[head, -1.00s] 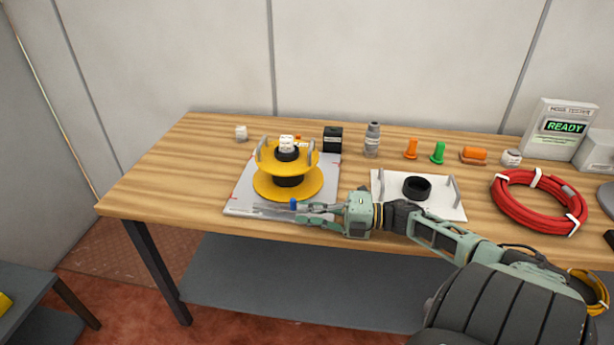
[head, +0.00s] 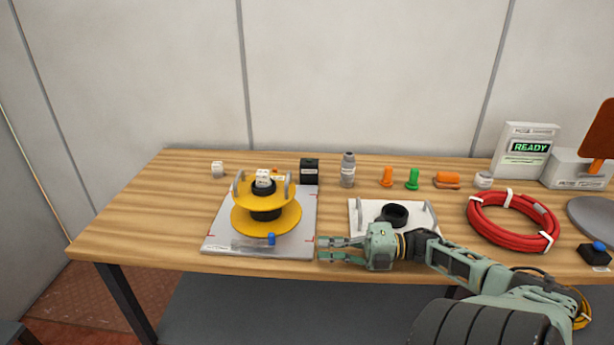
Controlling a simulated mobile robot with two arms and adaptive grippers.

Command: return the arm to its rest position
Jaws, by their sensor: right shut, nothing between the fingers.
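My right gripper (head: 322,248) is shut and empty. It is over the front edge of the table, beside the right edge of the grey plate, apart from the yellow spool. My right arm comes in from the lower right. The yellow spool (head: 284,220) stands upright on the grey plate (head: 217,240), with a white cap (head: 263,178) on top. A small blue piece (head: 271,239) is at the front of the spool. My left gripper is not in view.
A white tray (head: 361,222) with a black ring (head: 395,214) lies just behind my right gripper. A red hose coil (head: 480,228) lies to the right. A screen (head: 528,147) reads READY. The table's left end is clear.

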